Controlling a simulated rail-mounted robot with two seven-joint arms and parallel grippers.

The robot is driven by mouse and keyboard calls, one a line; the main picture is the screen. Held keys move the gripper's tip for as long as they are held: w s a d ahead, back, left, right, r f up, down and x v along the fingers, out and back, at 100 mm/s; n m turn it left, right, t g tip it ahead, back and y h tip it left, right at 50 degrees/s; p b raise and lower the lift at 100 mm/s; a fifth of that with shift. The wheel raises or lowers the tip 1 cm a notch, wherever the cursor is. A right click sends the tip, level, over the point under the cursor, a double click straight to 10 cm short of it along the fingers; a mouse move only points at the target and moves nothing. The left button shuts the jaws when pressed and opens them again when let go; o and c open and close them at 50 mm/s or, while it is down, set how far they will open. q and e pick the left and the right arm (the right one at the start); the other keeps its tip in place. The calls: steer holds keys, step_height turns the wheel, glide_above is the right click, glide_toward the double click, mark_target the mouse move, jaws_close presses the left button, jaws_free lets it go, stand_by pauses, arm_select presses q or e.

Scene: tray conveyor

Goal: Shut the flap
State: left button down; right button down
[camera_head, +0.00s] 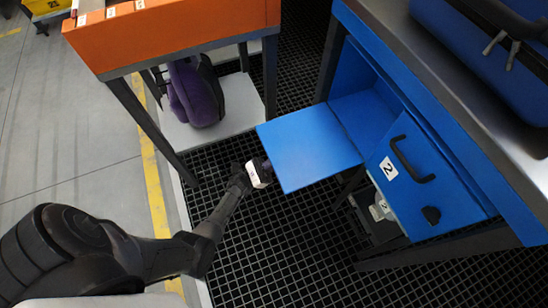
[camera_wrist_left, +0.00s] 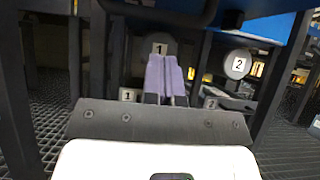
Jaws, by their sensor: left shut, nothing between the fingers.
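The blue flap (camera_head: 308,146) hangs open in the head view, standing out roughly level from the open compartment (camera_head: 365,112) of the blue cabinet. My left gripper (camera_head: 266,166) is at the flap's outer left edge, shut and empty. From above I cannot tell whether it touches the flap or how its height compares. In the left wrist view its purple fingers (camera_wrist_left: 165,78) are together, with nothing between them. A blue surface (camera_wrist_left: 270,22) crosses the top right of that view. My right gripper is out of view.
Beside the compartment is a blue front (camera_head: 425,180) labelled 2 with a black handle. An orange-topped table (camera_head: 175,35) stands left, with a purple and black bag (camera_head: 195,92) on its lower shelf. Black grating (camera_head: 290,245) lies clear below the flap.

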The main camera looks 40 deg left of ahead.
arm_select(q)
step_height(320, 180, up, 3)
steer(key=shift+w+d+f, duration=0.1)
stand_by(0.3)
stand_by(0.3)
